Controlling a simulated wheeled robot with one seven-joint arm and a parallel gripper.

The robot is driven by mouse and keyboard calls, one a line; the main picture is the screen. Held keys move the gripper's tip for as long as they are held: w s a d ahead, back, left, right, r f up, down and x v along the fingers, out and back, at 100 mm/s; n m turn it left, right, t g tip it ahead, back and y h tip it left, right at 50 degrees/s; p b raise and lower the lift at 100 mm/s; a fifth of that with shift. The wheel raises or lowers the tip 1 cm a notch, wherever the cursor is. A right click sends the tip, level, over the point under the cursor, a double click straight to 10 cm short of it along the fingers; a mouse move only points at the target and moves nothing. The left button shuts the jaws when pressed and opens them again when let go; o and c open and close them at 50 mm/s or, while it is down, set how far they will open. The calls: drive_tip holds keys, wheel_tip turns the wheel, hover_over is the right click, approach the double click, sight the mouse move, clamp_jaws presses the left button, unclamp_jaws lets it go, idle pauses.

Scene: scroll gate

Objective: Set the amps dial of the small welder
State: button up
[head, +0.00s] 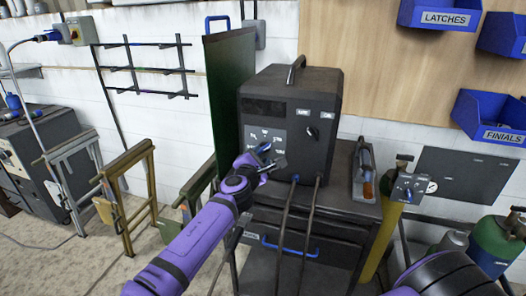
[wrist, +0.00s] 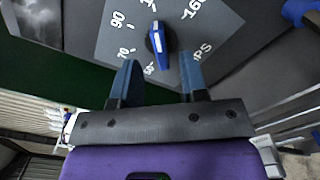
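The small welder (head: 290,112) is a dark box with a top handle, standing on a dark cart. Its grey amps plate (head: 265,131) is on the left of the front face. In the wrist view the amps dial (wrist: 158,43) is a dark knob with a blue, white-lined pointer bar, on the grey plate with 90, 160 and part of "AMPS" readable. My gripper (wrist: 160,80) is open, its two blue fingers apart, with the dial just beyond and between the tips. No contact shows. In the head view my gripper (head: 268,160) covers the plate's lower part.
A second black knob (head: 312,131) is on the welder's right side. Two cables hang from its lower front. A green screen (head: 230,95) stands close on the left. A tool holder (head: 364,172) and gas cylinders (head: 492,240) are at right. Blue bins (head: 490,118) hang on the wall.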

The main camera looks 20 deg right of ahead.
sight(263, 150)
drive_tip(key=shift+x, duration=1.95)
clamp_jaws()
